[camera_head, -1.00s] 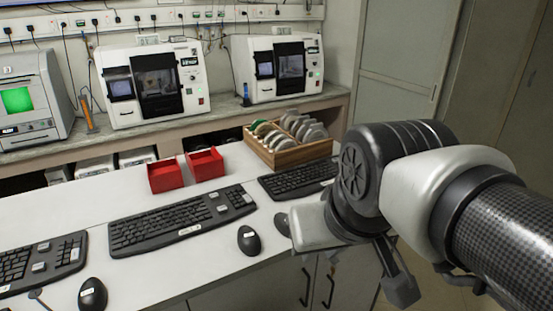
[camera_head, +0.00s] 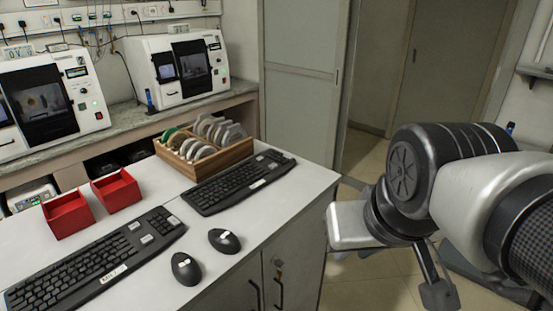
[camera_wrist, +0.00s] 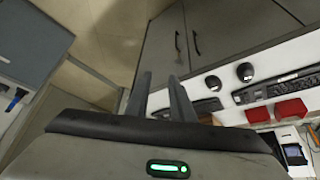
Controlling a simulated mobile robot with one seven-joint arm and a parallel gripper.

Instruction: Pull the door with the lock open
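The grey cabinet under the white counter has two doors with dark bar handles, low in the head view. The right door (camera_head: 300,268) carries a small round lock (camera_head: 278,263) above its handle (camera_head: 279,293). In the wrist view, which is turned over, both handles show at the top; the left one (camera_wrist: 178,41) appears to belong to the door with the lock. My gripper (camera_wrist: 160,76) is open and empty, with its two dark fingers apart. It is away from the handles, touching neither. The lower part of the doors is cut off in the head view.
The white counter (camera_head: 300,190) holds keyboards, two mice (camera_head: 224,240), red bins (camera_head: 117,190) and a wooden rack of discs (camera_head: 236,152). Machines stand on the back bench. Tiled floor (camera_head: 365,285) is clear right of the cabinet; a grey sliding door (camera_head: 300,85) stands behind.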

